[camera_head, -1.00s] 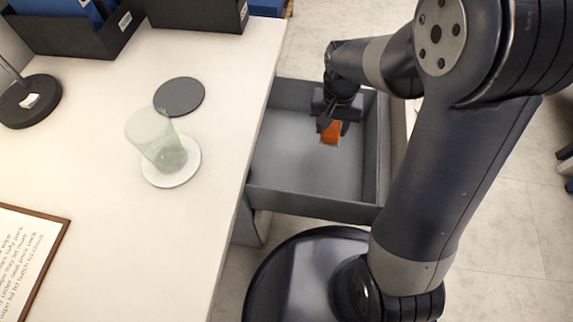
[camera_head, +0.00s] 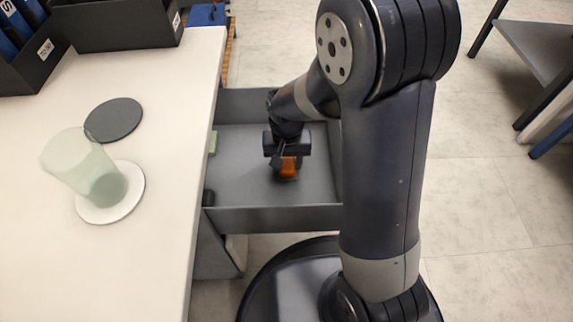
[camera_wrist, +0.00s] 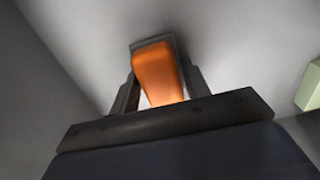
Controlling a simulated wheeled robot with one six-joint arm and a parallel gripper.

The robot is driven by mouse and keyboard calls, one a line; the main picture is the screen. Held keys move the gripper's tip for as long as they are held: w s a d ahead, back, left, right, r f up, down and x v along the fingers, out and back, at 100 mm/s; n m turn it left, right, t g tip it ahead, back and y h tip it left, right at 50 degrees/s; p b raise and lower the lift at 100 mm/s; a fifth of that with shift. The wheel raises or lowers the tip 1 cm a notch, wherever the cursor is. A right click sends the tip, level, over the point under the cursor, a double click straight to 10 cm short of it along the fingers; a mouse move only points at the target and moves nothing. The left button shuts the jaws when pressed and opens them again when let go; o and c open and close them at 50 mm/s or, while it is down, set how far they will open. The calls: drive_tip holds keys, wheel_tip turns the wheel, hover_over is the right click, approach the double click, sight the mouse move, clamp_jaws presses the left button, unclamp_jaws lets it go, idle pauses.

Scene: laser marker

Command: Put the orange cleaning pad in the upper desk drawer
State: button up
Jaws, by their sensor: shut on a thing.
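The orange cleaning pad (camera_head: 288,166) is between the fingers of my gripper (camera_head: 287,163), which is shut on it. The pad also shows in the wrist view (camera_wrist: 158,74), with a dark finger on each side. My gripper points down inside the open grey desk drawer (camera_head: 240,180), within its walls. The pad is low and close to the drawer floor; I cannot tell whether it touches. The drawer stands pulled out from the right side of the white desk (camera_head: 150,250).
A green block (camera_head: 212,143) and a dark object (camera_head: 208,197) lie in the drawer near the desk side. A dark coaster (camera_head: 113,119) and black file boxes (camera_head: 115,25) are on the desk.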

sight(287, 161)
drive_tip(key=shift+f, duration=0.25)
drive_tip(key=o, duration=1)
drive_tip(key=shift+c, duration=0.2)
wheel_tip(287, 161, up, 12)
drive_tip(key=p, duration=0.5)
drive_tip(key=shift+r, duration=0.15)
